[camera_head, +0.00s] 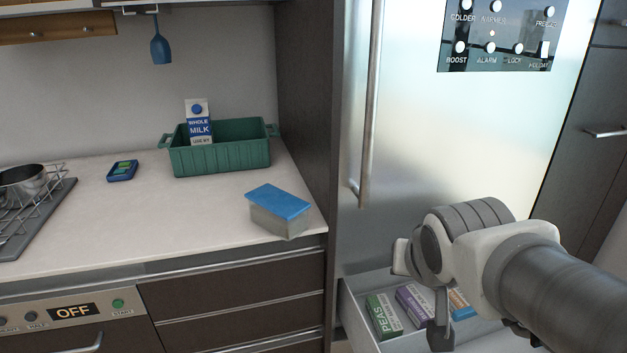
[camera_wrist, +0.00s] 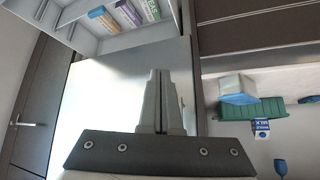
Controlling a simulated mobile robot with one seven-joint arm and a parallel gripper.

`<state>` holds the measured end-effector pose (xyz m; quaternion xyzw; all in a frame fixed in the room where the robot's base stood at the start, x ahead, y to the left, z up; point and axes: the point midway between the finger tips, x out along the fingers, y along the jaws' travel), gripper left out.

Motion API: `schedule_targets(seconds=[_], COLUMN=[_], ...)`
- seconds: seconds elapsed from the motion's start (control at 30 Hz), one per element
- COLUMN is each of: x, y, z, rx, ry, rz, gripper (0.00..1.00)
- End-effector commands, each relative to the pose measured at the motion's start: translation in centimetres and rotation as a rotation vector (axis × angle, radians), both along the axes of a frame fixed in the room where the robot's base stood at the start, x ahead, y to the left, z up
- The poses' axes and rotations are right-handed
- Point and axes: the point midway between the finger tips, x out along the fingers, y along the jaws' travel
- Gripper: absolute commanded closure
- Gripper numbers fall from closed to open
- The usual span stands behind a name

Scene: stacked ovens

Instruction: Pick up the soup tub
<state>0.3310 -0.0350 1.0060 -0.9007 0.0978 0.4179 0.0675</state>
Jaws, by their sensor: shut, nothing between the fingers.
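The soup tub appears to be the pale box-shaped tub with a blue lid (camera_head: 279,209) on the counter, near its front right corner beside the fridge. No label shows on the tub.
A green crate (camera_head: 220,158) holding a milk carton (camera_head: 198,126) stands behind the tub. An open drawer (camera_head: 354,315) below the fridge door holds several boxes, including peas (camera_head: 384,316). A vertical fridge handle (camera_head: 371,100) stands out. The counter left of the tub (camera_head: 170,220) is clear.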

Motion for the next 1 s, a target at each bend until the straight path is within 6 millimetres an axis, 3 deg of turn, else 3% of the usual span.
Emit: schedule_targets(seconds=[0.1, 0.23, 0.5, 0.73, 1.0], x=[4.1, 8.2, 14.4, 16.6, 16.0], y=[-1.2, -1.7, -0.2, 2.8, 5.6], z=[-0.9, -1.6, -4.0, -6.2, -7.0], rx=[0.040, 0.123, 0.437, 0.848, 1.331], ry=[-0.107, -0.232, -0.425, -0.486, -0.444], rz=[-0.077, -0.125, -0.135, -0.104, -0.079], gripper=[1.00, 1.00, 1.00, 1.00, 1.00])
